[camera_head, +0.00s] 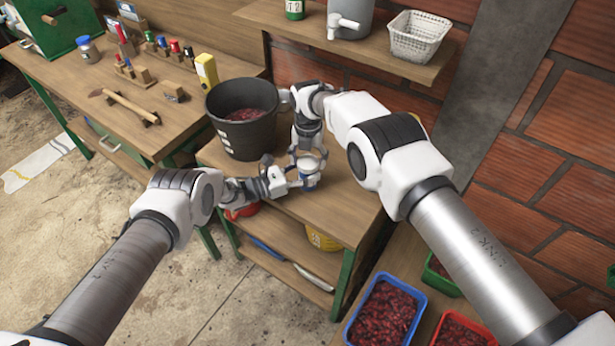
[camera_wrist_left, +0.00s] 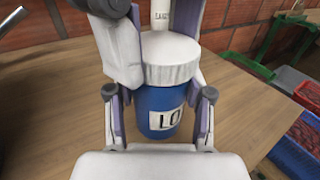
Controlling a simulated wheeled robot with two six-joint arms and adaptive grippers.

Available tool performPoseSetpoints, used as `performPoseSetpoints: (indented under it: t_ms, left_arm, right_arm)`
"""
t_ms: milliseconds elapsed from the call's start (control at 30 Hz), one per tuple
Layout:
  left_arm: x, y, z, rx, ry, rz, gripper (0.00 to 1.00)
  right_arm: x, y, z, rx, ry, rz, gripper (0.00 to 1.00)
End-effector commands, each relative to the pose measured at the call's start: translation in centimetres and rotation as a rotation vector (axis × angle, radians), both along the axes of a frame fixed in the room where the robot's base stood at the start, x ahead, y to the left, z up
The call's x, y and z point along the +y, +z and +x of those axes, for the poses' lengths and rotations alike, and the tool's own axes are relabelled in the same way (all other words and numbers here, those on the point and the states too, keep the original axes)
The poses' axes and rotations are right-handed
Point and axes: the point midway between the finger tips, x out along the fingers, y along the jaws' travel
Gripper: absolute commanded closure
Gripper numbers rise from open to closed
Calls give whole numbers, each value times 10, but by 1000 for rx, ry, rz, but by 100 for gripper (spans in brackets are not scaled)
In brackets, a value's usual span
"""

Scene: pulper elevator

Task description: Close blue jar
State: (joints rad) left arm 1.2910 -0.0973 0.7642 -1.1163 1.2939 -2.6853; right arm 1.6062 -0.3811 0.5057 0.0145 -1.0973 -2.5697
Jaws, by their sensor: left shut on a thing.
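The blue jar (camera_wrist_left: 163,108) has a blue body, a white label and a white lid (camera_wrist_left: 172,72). It stands upright; its blue body also shows in the head view (camera_head: 310,182), above the small wooden table. My left gripper (camera_wrist_left: 158,112) is shut on the jar's body from the side; it also shows in the head view (camera_head: 299,183). The lid sits directly on top of the body; whether it is screwed tight cannot be seen. My right gripper (camera_head: 308,158) points down from above, its fingers on either side of the lid. Whether they grip it is unclear.
A black bucket of red cherries (camera_head: 243,122) stands on the small table (camera_head: 345,206), close behind the grippers. A wall shelf (camera_head: 330,45) holds a white basket (camera_head: 418,38). Crates of cherries (camera_head: 385,312) are front right.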

Motion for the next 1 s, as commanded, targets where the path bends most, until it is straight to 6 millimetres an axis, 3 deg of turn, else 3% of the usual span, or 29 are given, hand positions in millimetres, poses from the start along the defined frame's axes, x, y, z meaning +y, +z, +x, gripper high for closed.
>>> performPoseSetpoints:
  t_ms: [33,100,333,467,567,1000]
  left_arm:
    - [0,-1,0,1,0,0,100]
    - [0,-1,0,1,0,0,100]
    - [0,-1,0,0,0,1,100]
    - [0,-1,0,0,0,0,100]
    - [0,0,0,0,0,0,100]
    - [0,0,0,0,-1,0,100]
  right_arm:
    - [0,0,0,0,0,0,58]
    - [0,0,0,0,0,0,82]
    - [0,0,0,1,-17,0,82]
    - [0,-1,0,1,-182,-1,82]
    - [0,-1,0,2,-440,0,82]
    - [0,-2,-1,4,-1838,-2,82]
